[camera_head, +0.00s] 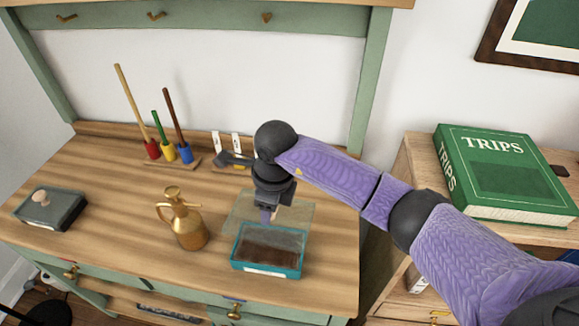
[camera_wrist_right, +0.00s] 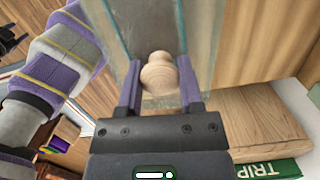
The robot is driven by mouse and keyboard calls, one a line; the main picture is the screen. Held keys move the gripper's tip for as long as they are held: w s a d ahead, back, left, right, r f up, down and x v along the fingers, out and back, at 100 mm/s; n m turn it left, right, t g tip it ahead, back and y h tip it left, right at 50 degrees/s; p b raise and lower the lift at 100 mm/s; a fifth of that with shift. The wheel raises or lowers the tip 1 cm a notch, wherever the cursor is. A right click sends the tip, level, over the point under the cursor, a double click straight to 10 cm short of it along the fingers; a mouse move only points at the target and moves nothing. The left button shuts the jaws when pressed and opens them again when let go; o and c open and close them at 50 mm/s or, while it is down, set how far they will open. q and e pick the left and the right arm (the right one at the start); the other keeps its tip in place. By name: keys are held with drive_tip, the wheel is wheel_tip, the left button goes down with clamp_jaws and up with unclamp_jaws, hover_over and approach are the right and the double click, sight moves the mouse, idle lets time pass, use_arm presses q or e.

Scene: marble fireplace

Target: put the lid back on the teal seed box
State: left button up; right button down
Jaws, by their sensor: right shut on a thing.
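The teal seed box (camera_head: 266,268) stands on the bench near its front right, with dark soil inside and a pale label on its front. A clear glass lid (camera_head: 298,213) with a round wooden knob (camera_wrist_right: 160,74) is in my right gripper (camera_head: 268,215). In the right wrist view, the gripper's purple fingers (camera_wrist_right: 159,92) are shut on the knob. The lid appears over the back part of the box and behind it, offset from the rim; I cannot tell whether it touches.
A brass watering can (camera_head: 184,222) stands just left of the box. A grey box with a knobbed lid (camera_head: 52,208) is at far left. Coloured tools (camera_head: 168,150) stand at the back. A green book (camera_head: 500,175) lies on the right cabinet. The bench between left box and can is clear.

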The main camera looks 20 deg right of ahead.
sight(268, 233)
drive_tip(key=shift+s+a+r+n, duration=0.15)
drive_tip(key=shift+s+a+n, duration=0.35)
drive_tip(key=shift+s, duration=0.15)
drive_tip(key=shift+s+a, duration=0.1)
drive_tip(key=shift+s, duration=0.05)
drive_tip(key=shift+f, duration=0.3)
use_arm(q)
drive_tip(key=shift+d+r, duration=0.2)
drive_tip(key=shift+r, duration=0.25)
use_arm(e)
drive_tip(key=shift+r, duration=0.1)
drive_tip(key=shift+f+b, duration=0.45)
drive_tip(key=shift+f, duration=0.25)
wheel_tip(268, 233, down, 5)
drive_tip(key=b, duration=0.3)
drive_tip(key=shift+b, duration=0.4)
drive_tip(key=shift+f, duration=0.1)
use_arm(q)
drive_tip(key=s+a+f, duration=0.2)
drive_tip(key=s+f, duration=0.1)
drive_tip(key=f, duration=0.1)
drive_tip(key=shift+a+f+g, duration=0.25)
drive_tip(key=shift+a+g, duration=0.05)
